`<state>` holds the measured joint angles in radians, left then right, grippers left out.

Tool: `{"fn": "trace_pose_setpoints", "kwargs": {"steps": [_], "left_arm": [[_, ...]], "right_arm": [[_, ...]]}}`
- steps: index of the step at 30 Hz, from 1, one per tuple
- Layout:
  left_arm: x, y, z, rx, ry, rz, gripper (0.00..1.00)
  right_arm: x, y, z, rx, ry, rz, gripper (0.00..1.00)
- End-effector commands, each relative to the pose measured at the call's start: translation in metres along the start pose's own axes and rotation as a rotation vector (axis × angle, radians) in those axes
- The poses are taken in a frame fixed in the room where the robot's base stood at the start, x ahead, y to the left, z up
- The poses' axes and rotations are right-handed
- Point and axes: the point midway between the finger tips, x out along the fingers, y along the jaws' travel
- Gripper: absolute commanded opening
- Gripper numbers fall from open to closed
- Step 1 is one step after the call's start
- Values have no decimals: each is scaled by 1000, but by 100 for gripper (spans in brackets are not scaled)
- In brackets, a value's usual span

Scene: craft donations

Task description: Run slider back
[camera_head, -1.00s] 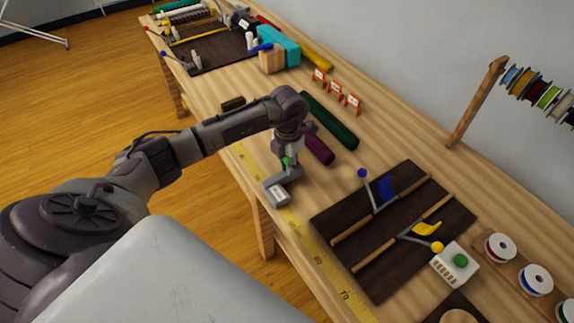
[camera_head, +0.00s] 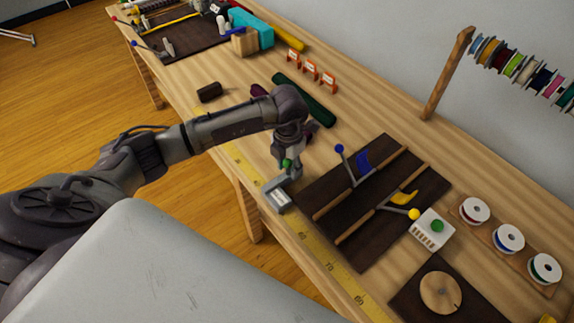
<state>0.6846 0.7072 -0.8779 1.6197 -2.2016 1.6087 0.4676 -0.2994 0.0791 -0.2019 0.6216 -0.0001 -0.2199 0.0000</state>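A grey slider (camera_head: 278,196) with a pale label and a green knob (camera_head: 287,164) sits on the yellow ruler strip (camera_head: 310,247) along the table's front edge. My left gripper (camera_head: 288,161) points down over the slider. Its fingers are around the green knob and look shut on it, partly hiding it. My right gripper is out of view.
A dark board (camera_head: 372,228) with blue and yellow-knobbed levers lies just right of the slider. A white box with a green button (camera_head: 432,232) and thread spools (camera_head: 508,238) are farther right. Dark cylinders (camera_head: 304,101) lie behind my wrist. The strip is clear farther right.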

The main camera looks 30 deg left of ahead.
Motion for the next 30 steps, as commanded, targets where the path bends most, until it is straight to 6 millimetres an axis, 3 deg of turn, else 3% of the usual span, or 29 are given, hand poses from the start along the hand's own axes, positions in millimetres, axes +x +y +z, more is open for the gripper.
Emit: {"fn": "trace_pose_setpoints", "kwargs": {"steps": [11,24,30], "left_arm": [[-4,0,-1,0,4,2,38],[-90,0,0,0,0,3,38],[-114,-1,0,0,2,1,38]], "right_arm": [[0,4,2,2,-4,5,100],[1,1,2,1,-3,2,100],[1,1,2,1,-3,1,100]]}}
